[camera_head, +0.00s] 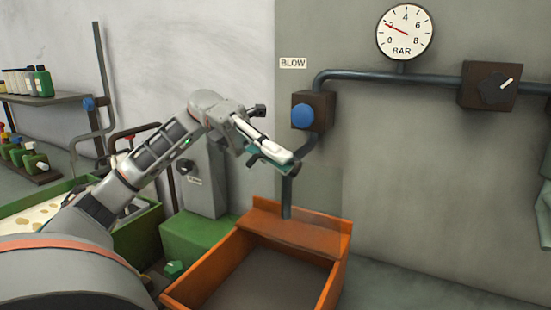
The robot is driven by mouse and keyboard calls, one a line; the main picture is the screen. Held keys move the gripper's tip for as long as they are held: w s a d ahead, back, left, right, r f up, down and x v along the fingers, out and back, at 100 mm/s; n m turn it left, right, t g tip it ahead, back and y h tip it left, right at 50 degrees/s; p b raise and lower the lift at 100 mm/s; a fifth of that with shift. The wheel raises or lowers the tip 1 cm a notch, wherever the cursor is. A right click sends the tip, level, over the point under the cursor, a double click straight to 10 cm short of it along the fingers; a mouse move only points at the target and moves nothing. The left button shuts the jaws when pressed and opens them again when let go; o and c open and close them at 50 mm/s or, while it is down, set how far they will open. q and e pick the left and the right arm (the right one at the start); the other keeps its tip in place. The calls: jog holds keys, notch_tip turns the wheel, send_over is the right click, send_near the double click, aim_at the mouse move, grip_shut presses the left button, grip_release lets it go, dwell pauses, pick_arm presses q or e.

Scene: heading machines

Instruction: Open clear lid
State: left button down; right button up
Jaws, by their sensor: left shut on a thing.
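The clear lid (322,188) shows only faintly, as a slightly darker see-through panel against the grey wall above the orange tray's back. Its outline is hard to make out. My left arm reaches in from the left, and its gripper (279,158) is shut at the panel's upper left. A thin teal edge shows under the fingers; the contact itself is partly hidden by them. The orange tray (336,270) below is open at the top, with a dark floor. My right gripper is not in view.
A blue button (302,116) on a brown box and a dark pipe stand close to my left gripper. A pressure gauge (404,32) and a black knob (496,88) are at upper right. A green crate (138,236) and bottles (42,80) are at left.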

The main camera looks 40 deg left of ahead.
pick_arm(q)
jog(key=c, duration=2.2)
grip_release()
jog(key=shift+o, duration=0.2)
jog(key=a+r, duration=0.2)
jog(key=a, duration=0.9)
jog(key=shift+w+a, duration=0.3)
jog(key=shift+a, duration=0.1)
